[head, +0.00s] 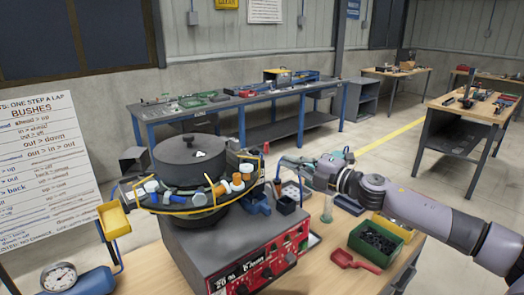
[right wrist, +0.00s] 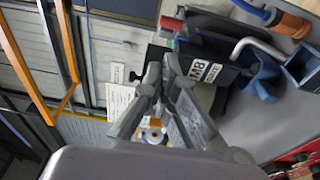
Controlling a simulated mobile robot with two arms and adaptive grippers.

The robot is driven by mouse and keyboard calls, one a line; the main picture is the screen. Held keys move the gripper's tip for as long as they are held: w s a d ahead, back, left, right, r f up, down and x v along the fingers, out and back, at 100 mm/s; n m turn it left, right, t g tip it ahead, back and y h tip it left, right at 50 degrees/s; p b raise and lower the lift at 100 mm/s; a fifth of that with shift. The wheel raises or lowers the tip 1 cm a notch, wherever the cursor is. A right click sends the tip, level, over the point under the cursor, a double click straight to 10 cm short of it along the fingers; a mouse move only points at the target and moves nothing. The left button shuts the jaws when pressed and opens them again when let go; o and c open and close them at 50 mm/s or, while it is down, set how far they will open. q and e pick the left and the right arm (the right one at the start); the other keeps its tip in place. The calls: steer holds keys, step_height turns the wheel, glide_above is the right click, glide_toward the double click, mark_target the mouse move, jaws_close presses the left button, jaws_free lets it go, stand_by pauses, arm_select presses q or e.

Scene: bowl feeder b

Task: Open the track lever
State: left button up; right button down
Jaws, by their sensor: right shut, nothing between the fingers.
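The bowl feeder (head: 190,160) has a dark round lid and a rim track carrying several bushes, on a grey base with a red control panel (head: 262,270). My right gripper (head: 284,161) is just right of the bowl, near the track outlet. In the right wrist view its fingers (right wrist: 160,74) are together, with nothing held. A small red block (right wrist: 172,25) shows beyond the fingertips; I cannot tell whether it is the track lever. My left gripper is out of view.
Blue bins (head: 256,203) sit on the feeder base by the outlet. A green bin (head: 376,243) of dark parts and a red scoop (head: 354,261) lie on the wooden table at right. A yellow tray (head: 114,220) and dial gauge (head: 59,276) are at left.

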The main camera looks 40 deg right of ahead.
mark_target(266, 151)
steer(key=p+x, duration=0.4)
steer(key=x, duration=0.5)
steer(key=shift+r+p, duration=0.15)
steer(key=shift+p, duration=0.15)
steer(key=shift+w+a, duration=0.15)
steer(key=shift+w, duration=0.45)
stand_by(0.4)
steer(key=shift+s+f, duration=0.1)
steer(key=shift+f, duration=0.2)
steer(key=shift+d+n+y+b, duration=0.4)
steer(key=shift+y+b, duration=0.1)
steer(key=shift+y, duration=0.1)
